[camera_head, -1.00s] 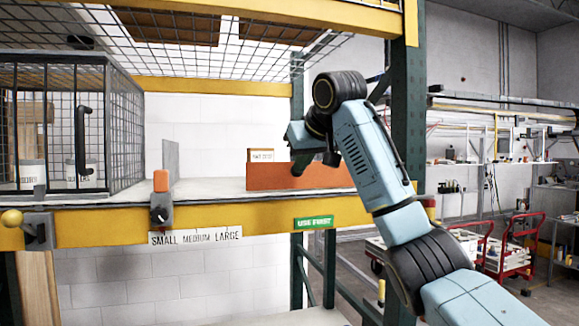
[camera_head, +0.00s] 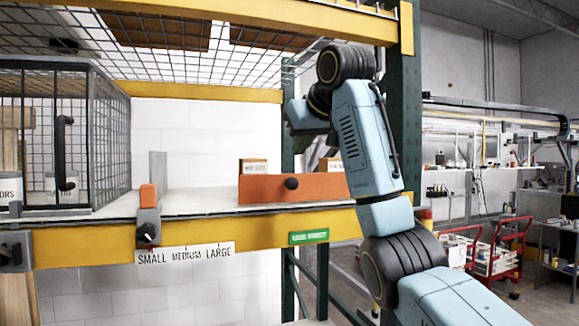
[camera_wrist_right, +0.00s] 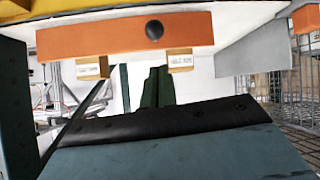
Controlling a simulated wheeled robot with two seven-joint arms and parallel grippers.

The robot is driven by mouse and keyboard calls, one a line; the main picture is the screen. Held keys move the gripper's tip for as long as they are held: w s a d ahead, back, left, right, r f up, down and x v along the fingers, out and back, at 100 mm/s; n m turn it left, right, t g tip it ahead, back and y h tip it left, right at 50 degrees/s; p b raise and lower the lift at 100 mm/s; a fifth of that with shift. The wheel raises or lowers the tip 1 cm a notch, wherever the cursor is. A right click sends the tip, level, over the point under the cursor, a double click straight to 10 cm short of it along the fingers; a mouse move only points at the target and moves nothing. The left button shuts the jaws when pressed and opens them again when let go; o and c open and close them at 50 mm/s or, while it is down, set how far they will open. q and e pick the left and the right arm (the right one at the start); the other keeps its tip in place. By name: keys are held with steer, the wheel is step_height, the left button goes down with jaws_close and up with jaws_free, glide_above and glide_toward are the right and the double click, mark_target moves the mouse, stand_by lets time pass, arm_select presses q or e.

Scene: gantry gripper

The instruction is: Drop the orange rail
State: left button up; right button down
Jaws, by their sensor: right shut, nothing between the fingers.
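The orange rail (camera_head: 265,190) stands upright along the shelf's front edge, with a round black knob (camera_head: 292,183) on its face. It hides the lower parts of the small boxes behind it. My right gripper (camera_head: 300,125) is above and apart from the rail, shut and empty; its fingertips are hard to make out. In the right wrist view the scene is upside down; the orange rail (camera_wrist_right: 100,35) and its knob (camera_wrist_right: 154,29) cross the top, clear of the gripper body. My left gripper is not in view.
Small boxes (camera_head: 254,167) (camera_head: 335,163) stand behind the rail. A wire cage (camera_head: 105,130) with a black handle is at left. A grey divider (camera_head: 158,172) and an orange-tipped lever (camera_head: 147,197) stand near the shelf's yellow beam (camera_head: 90,247). A green post (camera_head: 403,110) rises at right.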

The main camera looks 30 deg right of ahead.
mark_target(284, 179)
steer(key=p+x, duration=0.2)
steer(key=x, duration=0.5)
steer(key=shift+w+d+f+p, duration=0.2)
steer(key=shift+f+p, duration=0.2)
steer(key=shift+w+f, duration=0.3)
steer(key=shift+f, duration=0.05)
